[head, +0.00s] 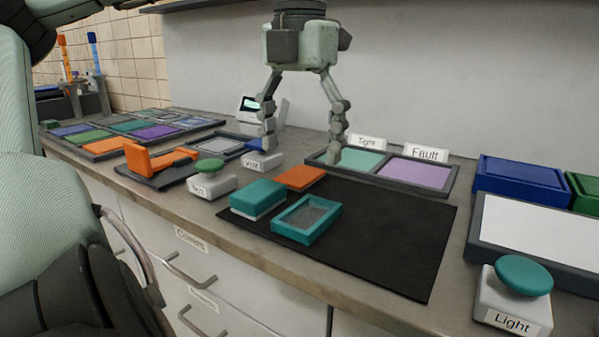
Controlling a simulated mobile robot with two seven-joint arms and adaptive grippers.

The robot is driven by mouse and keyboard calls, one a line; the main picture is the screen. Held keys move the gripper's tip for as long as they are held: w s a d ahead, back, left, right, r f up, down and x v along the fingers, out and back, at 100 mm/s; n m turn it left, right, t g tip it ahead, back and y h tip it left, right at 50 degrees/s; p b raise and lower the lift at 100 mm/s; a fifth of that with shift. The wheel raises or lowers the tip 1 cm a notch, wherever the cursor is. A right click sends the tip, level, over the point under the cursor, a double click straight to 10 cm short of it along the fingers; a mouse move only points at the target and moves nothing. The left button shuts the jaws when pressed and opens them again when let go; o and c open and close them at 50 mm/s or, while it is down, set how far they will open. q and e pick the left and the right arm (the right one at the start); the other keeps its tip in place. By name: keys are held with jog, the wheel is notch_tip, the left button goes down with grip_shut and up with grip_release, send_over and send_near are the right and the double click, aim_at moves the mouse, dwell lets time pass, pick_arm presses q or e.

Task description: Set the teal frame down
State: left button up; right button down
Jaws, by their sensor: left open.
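The teal frame (306,219), an open rectangular frame with a grey mesh-like middle, lies on the black mat (385,240) near its front left part. A teal block with a pale lower part (257,198) sits just left of it, and a flat orange piece (300,178) lies behind. My left gripper (302,148) is open and empty, pointing down. It appears above and behind the frame, in front of the wall, with its fingers wide apart and clear of the frame. My right gripper does not show.
A two-part tray (447,190) with teal and purple areas, labelled Tight and Fault, stands behind the mat. A Light button (523,275) and a white panel (540,227) are at right. An orange clamp-like device (150,160) stands left. The mat's right part is clear.

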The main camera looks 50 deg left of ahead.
pick_arm(q)
jog(key=shift+o, duration=0.3)
jog(key=shift+r, duration=0.5)
jog(key=shift+o, duration=1.2)
jog(key=shift+r, duration=0.15)
jog(key=shift+o, duration=0.8)
jog(key=shift+w+m+y, duration=0.15)
jog(key=shift+m+y, duration=0.15)
jog(key=shift+m, duration=0.4)
jog(key=m+g+y+p, duration=0.2)
jog(key=m+y, duration=0.3)
jog(key=m, duration=1.1)
send_near(311, 212)
jog(key=shift+s+f, duration=0.25)
jog(key=shift+f, duration=0.2)
jog(key=shift+a+f+m, duration=0.2)
jog(key=shift+f+m, duration=0.1)
jog(key=shift+f, duration=0.05)
jog(key=x, duration=0.6)
jog(key=shift+a+f+p, duration=0.1)
jog(key=shift+a+p, duration=0.15)
jog(key=shift+p, duration=0.1)
jog(key=shift+a+f, duration=0.1)
jog(key=shift+f, duration=0.1)
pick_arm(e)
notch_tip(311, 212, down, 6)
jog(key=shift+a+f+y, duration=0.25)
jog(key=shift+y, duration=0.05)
